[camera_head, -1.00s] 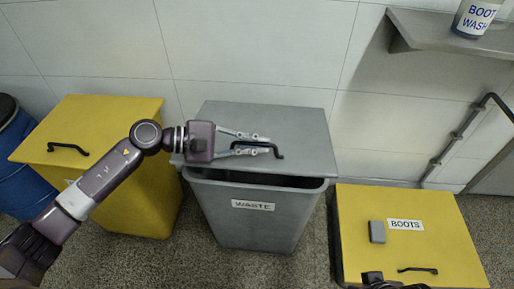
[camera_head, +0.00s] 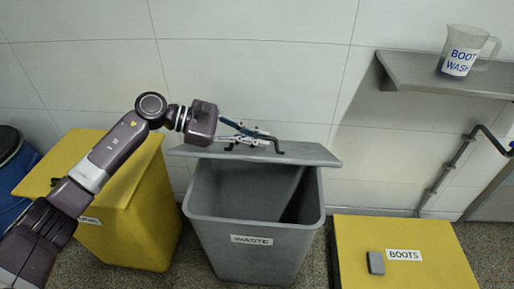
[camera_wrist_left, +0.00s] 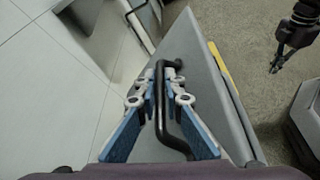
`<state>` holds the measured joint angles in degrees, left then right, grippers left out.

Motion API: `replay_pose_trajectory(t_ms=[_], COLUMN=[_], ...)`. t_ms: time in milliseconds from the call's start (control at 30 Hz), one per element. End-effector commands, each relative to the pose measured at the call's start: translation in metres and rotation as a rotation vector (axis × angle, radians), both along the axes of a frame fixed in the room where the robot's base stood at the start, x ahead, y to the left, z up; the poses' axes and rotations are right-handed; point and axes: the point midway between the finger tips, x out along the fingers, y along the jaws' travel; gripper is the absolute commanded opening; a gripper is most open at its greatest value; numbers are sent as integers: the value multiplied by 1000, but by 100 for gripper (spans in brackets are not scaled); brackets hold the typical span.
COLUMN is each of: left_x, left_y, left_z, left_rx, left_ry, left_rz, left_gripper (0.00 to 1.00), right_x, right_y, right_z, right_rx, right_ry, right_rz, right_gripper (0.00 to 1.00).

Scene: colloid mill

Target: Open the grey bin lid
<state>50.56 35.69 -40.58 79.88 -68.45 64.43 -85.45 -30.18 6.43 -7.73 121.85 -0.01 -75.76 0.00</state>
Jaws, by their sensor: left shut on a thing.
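The grey bin (camera_head: 250,256) labelled WASTE stands in the middle of the head view. Its grey lid (camera_head: 315,154) is raised and tilted up at the back, so the bin's inside shows. My left gripper (camera_head: 262,138) is shut on the lid's black handle (camera_head: 279,147). In the left wrist view the black handle (camera_wrist_left: 184,143) runs between the blue-padded fingers (camera_wrist_left: 161,90), above the lid's flat top (camera_wrist_left: 212,105). My right gripper (camera_wrist_left: 278,62) hangs small and dark at the top right of the left wrist view; its jaws are unclear.
A yellow bin (camera_head: 140,215) and a blue barrel (camera_head: 15,185) stand at the left. A yellow box (camera_head: 430,262) labelled BOOTS stands at the right with a small grey block (camera_head: 376,263) on it. A wall shelf (camera_head: 450,75) holds a BOOT WASH jug (camera_head: 461,52).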

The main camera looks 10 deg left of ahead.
Motion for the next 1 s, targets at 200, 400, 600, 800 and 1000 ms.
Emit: replay_pose_trajectory(t_ms=[200, 400, 600, 800, 1000], left_x=[7, 8, 8, 7, 7], left_y=[0, 0, 0, 0, 3], left_z=[8, 8, 8, 8, 8], left_rx=[-2, -3, -2, -2, -1], left_ry=[28, 31, 30, 31, 31], left_rz=[3, 3, 2, 2, 2], left_gripper=[0, 0, 9, 16, 16], right_x=[0, 0, 0, 0, 0], right_y=[0, 0, 0, 0, 1], right_z=[-4, -5, -5, -5, -4], right_rx=[0, 0, 0, 0, 1], right_ry=[1, 1, 1, 2, 1], right_rz=[0, 0, 0, 0, 1], right_gripper=[0, 0, 0, 0, 0])
